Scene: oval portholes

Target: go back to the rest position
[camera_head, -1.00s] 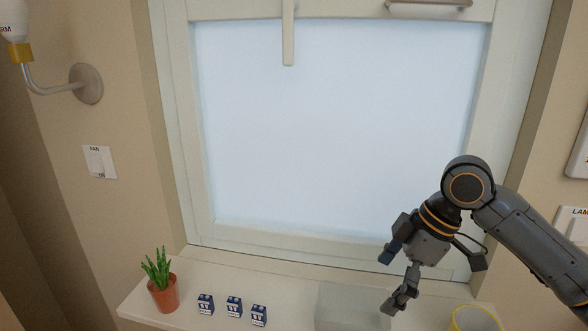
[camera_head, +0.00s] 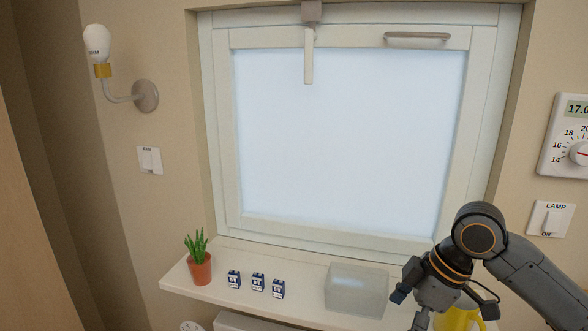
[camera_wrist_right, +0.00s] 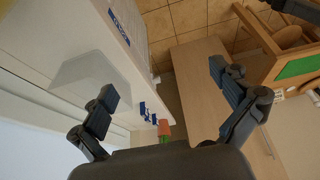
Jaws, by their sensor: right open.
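My right gripper (camera_head: 440,306) is at the lower right of the head view, in front of the right end of the window sill; its fingers run to the bottom edge there. In the right wrist view its two fingers (camera_wrist_right: 170,100) stand wide apart with nothing between them.
A window (camera_head: 345,140) is above a sill (camera_head: 215,294) with a potted plant (camera_head: 200,270), several small blue-white boxes (camera_head: 258,282) and a translucent box (camera_head: 357,290). A yellow object (camera_head: 458,318) is partly behind my gripper. A lamp (camera_head: 98,45), switches (camera_head: 553,218) and a thermostat (camera_head: 567,140) are on the walls.

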